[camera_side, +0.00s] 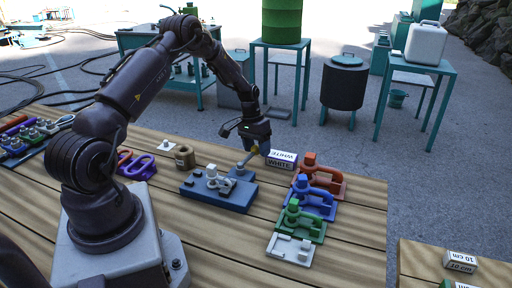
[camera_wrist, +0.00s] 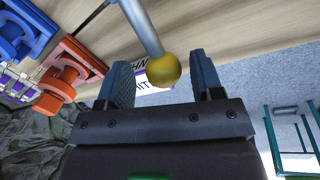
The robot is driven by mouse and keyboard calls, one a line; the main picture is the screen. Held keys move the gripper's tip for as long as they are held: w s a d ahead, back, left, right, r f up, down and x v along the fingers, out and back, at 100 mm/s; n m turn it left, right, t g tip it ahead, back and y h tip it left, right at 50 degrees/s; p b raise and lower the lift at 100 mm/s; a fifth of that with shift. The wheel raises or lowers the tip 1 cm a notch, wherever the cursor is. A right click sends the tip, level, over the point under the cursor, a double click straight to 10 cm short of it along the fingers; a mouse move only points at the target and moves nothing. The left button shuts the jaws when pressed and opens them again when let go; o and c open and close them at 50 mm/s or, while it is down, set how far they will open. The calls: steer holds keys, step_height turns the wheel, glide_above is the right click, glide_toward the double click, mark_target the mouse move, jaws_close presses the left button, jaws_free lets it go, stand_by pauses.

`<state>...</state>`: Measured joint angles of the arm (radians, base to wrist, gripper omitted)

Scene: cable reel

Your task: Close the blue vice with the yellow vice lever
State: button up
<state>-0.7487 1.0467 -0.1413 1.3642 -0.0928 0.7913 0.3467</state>
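The blue vice (camera_side: 222,197) is a flat blue block with grey parts on top, lying on the wooden table in the side view. Its grey lever (camera_side: 243,161) rises to the right and ends in a yellow knob (camera_side: 255,150). In the wrist view the grey rod (camera_wrist: 141,25) and yellow knob (camera_wrist: 163,69) show large and near. My gripper (camera_side: 256,145) is over the knob end. Its two fingers (camera_wrist: 164,82) are apart, one on each side of the knob, with visible gaps. The vice jaws are too small to judge.
A white-labelled box (camera_side: 281,158) stands just right of my gripper. Orange (camera_side: 325,180), blue (camera_side: 318,205) and green (camera_side: 306,229) clamp-like pieces line the right table edge. A tan block (camera_side: 185,156) and purple loops (camera_side: 139,168) lie left of the vice.

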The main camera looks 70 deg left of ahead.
step_height(320, 180, up, 13)
steer(key=s+a, duration=0.1)
steer(key=a, duration=0.1)
steer(key=shift+a, duration=0.2)
steer(key=shift+f, duration=0.15)
steer(key=s+d+r+m+t, duration=0.1)
steer(key=s+d+r, duration=0.5)
steer(key=d, duration=0.4)
steer(key=s+d+r+m+t+y, duration=0.1)
steer(key=s+d+r+m+t, duration=0.1)
steer(key=s+d+r, duration=0.4)
steer(key=s+d+r+m+t+y, duration=0.1)
steer(key=s+d+r, duration=0.4)
steer(key=d, duration=0.8)
steer(key=shift+s+d+r+m+t, duration=0.3)
steer(key=shift+s+r+t, duration=0.1)
steer(key=shift+s, duration=1)
